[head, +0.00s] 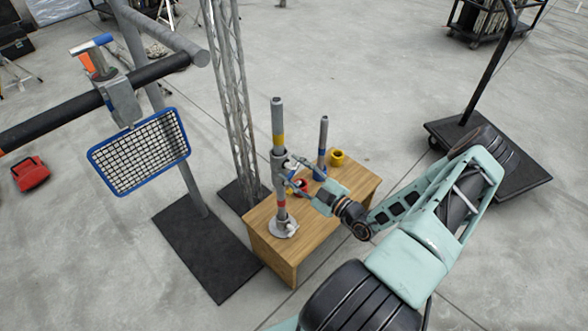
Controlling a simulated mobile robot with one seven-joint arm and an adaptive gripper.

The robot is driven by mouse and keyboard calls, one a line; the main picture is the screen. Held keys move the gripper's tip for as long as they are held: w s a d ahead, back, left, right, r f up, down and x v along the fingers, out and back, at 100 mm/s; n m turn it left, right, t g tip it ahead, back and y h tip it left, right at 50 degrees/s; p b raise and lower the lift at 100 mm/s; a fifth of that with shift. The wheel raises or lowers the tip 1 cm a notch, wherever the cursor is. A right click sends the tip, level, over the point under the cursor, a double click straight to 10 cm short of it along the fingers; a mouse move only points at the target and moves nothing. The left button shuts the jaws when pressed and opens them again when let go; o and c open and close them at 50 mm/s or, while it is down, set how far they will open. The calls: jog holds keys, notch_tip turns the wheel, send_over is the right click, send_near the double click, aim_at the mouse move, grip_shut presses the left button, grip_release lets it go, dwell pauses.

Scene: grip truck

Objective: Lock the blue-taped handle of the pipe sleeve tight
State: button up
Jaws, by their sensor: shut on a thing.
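An upright grey pipe (277,115) stands on a round base plate (284,228) on the wooden table. It has yellow tape high up and red tape lower down. A grey pipe sleeve (278,168) sits around its middle. A small blue-taped handle (291,175) shows at the sleeve's right side, partly hidden by my gripper. My gripper (292,174) reaches in from the right and is shut at the sleeve, on the handle. The handle's exact angle is too small to tell.
The wooden table (262,257) also holds a shorter pipe (323,140), a yellow tape roll (337,158) and a red roll (299,186). A truss tower (231,90) stands close behind. At left, a lamp with a wire grid (138,152) hangs from a dark bar. Open concrete floor lies around.

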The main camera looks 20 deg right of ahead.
jog(key=m, duration=0.5)
jog(key=shift+m, duration=0.4)
dwell(0.3)
jog(key=o, duration=1.2)
jog(key=v, duration=1.2)
